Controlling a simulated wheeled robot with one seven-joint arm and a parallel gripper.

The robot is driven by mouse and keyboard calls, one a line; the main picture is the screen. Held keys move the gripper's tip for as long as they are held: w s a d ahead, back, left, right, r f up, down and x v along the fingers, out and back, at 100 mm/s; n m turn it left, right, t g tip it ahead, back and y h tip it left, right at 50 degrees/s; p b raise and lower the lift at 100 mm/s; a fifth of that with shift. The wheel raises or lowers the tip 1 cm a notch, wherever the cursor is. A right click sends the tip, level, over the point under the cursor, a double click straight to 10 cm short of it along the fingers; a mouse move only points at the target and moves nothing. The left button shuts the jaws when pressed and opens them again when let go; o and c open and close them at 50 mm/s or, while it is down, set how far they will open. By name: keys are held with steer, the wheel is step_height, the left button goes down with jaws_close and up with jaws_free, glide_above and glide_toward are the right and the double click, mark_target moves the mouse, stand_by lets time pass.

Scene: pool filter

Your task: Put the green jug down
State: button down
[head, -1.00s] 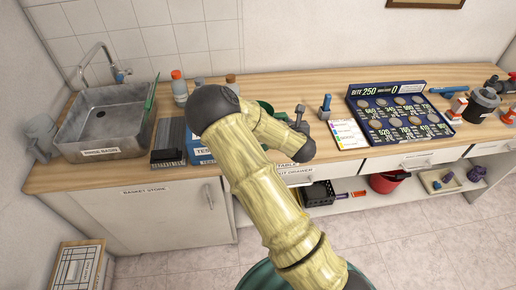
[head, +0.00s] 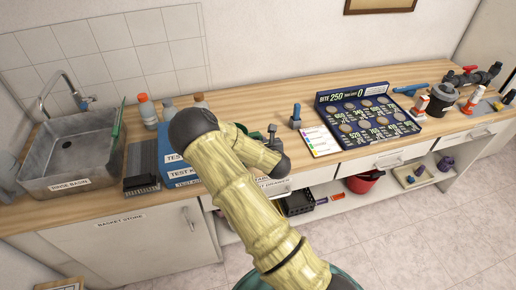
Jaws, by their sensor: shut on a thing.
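The green jug (head: 243,129) shows only as a small dark green patch behind my arm, above the worktop. Most of it is hidden by my forearm, so I cannot tell whether its base touches the worktop. My gripper (head: 271,132) is mostly hidden too; a small grey part shows just right of the green patch, beyond my wrist. It is shut on the jug. The wooden worktop (head: 240,97) runs behind and to both sides of it.
A blue test kit box (head: 172,160) and a dark ribbed block (head: 141,160) stand left of my arm, by the rinse basin (head: 70,150). Bottles (head: 147,110) stand behind. A blue-topped item (head: 296,116), a colour card (head: 320,141) and a display board (head: 366,118) are to the right.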

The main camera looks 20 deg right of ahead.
steer(key=shift+s, duration=0.1)
steer(key=shift+f, duration=0.15)
steer(key=shift+f+p, duration=0.35)
steer(key=shift+f, duration=1.45)
steer(key=c, duration=1.4)
jaws_free()
steer(key=shift+o, duration=0.2)
